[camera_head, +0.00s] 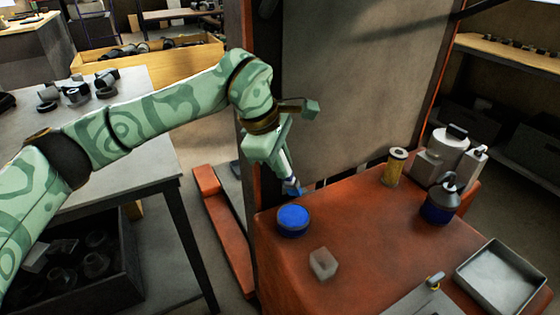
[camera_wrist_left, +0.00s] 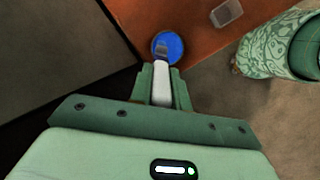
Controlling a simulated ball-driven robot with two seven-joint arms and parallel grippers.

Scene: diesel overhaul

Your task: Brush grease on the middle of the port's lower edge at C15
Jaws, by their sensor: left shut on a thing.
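My left gripper (camera_head: 283,158) is shut on a slim brush (camera_head: 288,172) with a pale handle, pointing down. The brush's lower end looks blue in the head view. A round tin of blue grease (camera_head: 293,220) stands at the left corner of the red bench top, and the brush end is just above and behind it in the head view. In the left wrist view the brush (camera_wrist_left: 162,90) points toward the blue tin (camera_wrist_left: 175,42) and overlaps it; I cannot tell whether they touch. The port and a C15 mark cannot be made out. My right gripper is out of view.
A large grey panel (camera_head: 360,80) rises behind. A grey table (camera_head: 140,150) stands left.

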